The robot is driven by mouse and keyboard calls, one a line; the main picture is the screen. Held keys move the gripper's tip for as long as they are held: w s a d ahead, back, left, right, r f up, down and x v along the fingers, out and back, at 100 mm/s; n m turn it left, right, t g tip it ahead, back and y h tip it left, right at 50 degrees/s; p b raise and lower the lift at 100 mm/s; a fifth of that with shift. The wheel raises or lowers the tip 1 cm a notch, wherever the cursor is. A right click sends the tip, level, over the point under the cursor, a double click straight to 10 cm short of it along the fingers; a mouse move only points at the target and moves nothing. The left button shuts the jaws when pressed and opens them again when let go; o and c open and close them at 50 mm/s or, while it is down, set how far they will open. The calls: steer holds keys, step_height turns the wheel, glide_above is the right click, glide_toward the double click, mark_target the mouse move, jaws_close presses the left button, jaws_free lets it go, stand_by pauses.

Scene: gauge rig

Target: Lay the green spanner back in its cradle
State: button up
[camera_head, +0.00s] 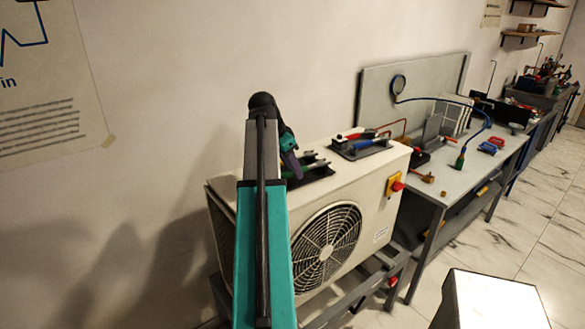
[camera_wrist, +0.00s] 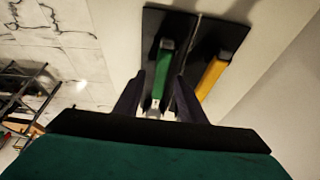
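The green spanner (camera_wrist: 162,72) shows in the wrist view, its green handle over a dark plate-like cradle (camera_wrist: 230,37) and its grey end toward me. My gripper (camera_wrist: 159,78) is open, with one dark finger on each side of the spanner and a gap showing beside the handle. I cannot tell whether the spanner rests on the cradle or is slightly above it. In the head view my gripper (camera_head: 291,163) is low over the white unit's top, beside the green handle (camera_head: 315,164), and my arm hides part of the cradle.
A yellow-handled tool (camera_wrist: 212,77) lies on the same cradle, just right of the spanner. In the head view a second dark cradle with red and blue handles (camera_head: 362,144) sits farther along the white fan unit (camera_head: 380,165). A cluttered workbench (camera_head: 440,180) stands to the right.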

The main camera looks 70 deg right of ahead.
steer(key=b+v, duration=0.3)
steer(key=v, duration=1)
steer(key=shift+a+r, duration=0.15)
steer(key=shift+r, duration=0.15)
steer(key=shift+w, duration=0.1)
stand_by(0.6)
